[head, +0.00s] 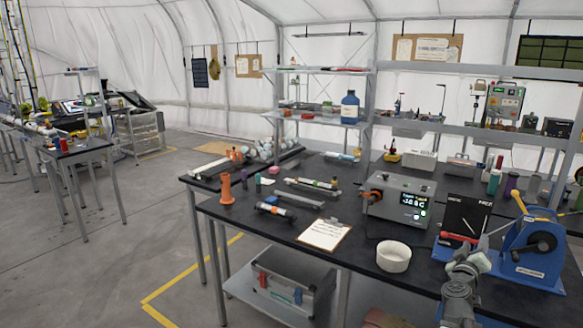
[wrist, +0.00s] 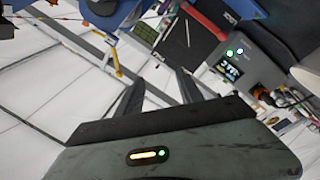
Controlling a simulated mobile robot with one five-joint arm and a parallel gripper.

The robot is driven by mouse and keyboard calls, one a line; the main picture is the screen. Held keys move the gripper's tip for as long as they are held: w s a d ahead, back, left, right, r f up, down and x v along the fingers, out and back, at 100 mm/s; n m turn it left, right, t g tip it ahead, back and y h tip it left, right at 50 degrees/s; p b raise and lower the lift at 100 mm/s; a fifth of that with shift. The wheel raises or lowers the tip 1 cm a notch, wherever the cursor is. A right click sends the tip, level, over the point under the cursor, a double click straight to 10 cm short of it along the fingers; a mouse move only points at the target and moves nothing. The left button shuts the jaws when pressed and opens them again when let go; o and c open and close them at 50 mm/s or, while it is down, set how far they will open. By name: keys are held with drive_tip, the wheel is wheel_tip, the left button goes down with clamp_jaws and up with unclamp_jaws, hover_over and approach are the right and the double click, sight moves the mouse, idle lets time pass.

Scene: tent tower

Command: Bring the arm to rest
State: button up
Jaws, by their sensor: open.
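My gripper (wrist: 161,77) shows in the wrist view with its two dark fingers apart and nothing between them. Beyond the fingers are white tent panels and pale frame bars. My arm (head: 462,283) rises at the lower right of the head view, in front of the black workbench (head: 290,228). Its gripper is hard to make out there. The wrist view is tilted, with bench equipment along its top and right edges.
Near my arm are a blue reel device (head: 532,250), a white bowl (head: 393,256) and a grey powered box (head: 396,201). A clipboard (head: 324,235) lies on the bench. A toolbox (head: 292,288) sits on the lower shelf. Open floor (head: 90,265) lies to the left.

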drive_tip(key=w+a+f+n+t+y+b, duration=0.25)
drive_tip(key=w+a, duration=0.35)
drive_tip(key=a, duration=0.5)
drive_tip(key=w+a+f+n+t+y+b, duration=0.1)
drive_tip(key=w+a+f+n+y+b, duration=0.3)
drive_tip(key=a, duration=0.6)
drive_tip(key=w+a+f+n+g+y+b, duration=0.15)
drive_tip(key=a+f+y, duration=0.45)
drive_tip(key=a, duration=0.6)
drive_tip(key=a+f+n+g+y+b, duration=0.1)
drive_tip(key=a+f+n+g+y, duration=0.25)
drive_tip(key=a+f, duration=0.7)
drive_tip(key=s+a+f+m+g, duration=0.3)
drive_tip(key=s+a+f+g, duration=0.2)
drive_tip(key=s+a+f, duration=0.15)
drive_tip(key=s+d+f+m+g+h, duration=0.25)
drive_tip(key=s+m+g, duration=0.2)
drive_tip(key=s, duration=0.25)
drive_tip(key=s+d+f+m+g+h, duration=0.1)
drive_tip(key=s+d+f+m+g, duration=0.3)
drive_tip(key=s, duration=0.4)
wheel_tip(320, 180, up, 15)
drive_tip(key=t+p, duration=0.1)
drive_tip(key=p, duration=1.2)
drive_tip(key=shift+w+f+m+p, duration=0.2)
drive_tip(key=shift+m+p, duration=0.1)
drive_tip(key=shift+p, duration=0.1)
